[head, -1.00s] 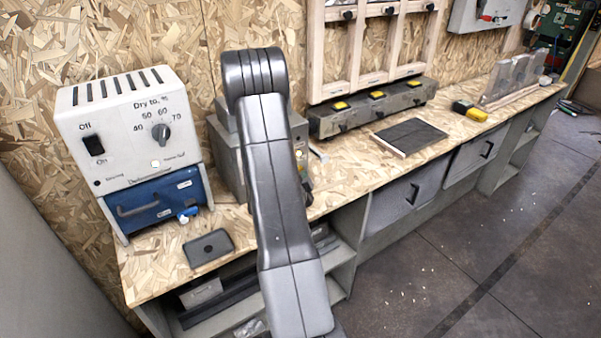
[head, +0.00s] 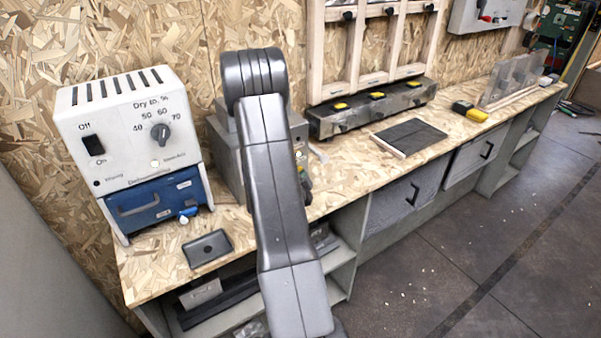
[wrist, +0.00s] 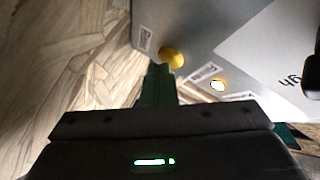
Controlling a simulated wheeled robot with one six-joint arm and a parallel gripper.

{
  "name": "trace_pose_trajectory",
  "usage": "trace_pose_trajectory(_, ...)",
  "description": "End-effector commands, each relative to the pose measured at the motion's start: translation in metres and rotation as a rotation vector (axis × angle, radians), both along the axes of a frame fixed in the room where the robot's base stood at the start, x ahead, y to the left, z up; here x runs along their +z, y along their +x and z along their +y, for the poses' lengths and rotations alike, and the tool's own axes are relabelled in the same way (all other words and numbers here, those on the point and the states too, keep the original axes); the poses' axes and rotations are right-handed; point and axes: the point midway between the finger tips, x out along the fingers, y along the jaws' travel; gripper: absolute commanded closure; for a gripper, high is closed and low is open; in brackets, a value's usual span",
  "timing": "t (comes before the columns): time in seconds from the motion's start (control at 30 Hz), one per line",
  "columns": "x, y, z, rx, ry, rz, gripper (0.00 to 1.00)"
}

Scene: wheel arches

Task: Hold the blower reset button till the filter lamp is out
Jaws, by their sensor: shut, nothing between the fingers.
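The blower is a grey metal box (head: 226,155) on the bench, mostly hidden behind my arm in the head view. In the wrist view its grey face (wrist: 205,30) carries a round yellow button (wrist: 172,58) and a small lamp (wrist: 217,86) to its lower right. The lamp shows a bright white centre with an amber rim and looks lit. My gripper (wrist: 159,70) is shut and empty, its green fingertips at the button's lower left edge. I cannot tell whether they touch it. The head view hides the fingertips behind my arm.
A white and blue dehumidifier (head: 130,150) stands to the left, with a dark tray (head: 207,249) in front. To the right are a grey unit with yellow buttons (head: 372,108), a dark mat (head: 410,137) and a yellow tool (head: 470,111).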

Motion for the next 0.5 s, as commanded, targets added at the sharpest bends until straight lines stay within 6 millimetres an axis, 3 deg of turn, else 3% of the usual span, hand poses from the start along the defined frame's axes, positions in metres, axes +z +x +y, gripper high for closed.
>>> trace_pose_trajectory(0.5, -0.0023, -0.0058, -0.0041, 0.001, 0.000, 0.000, 1.00)
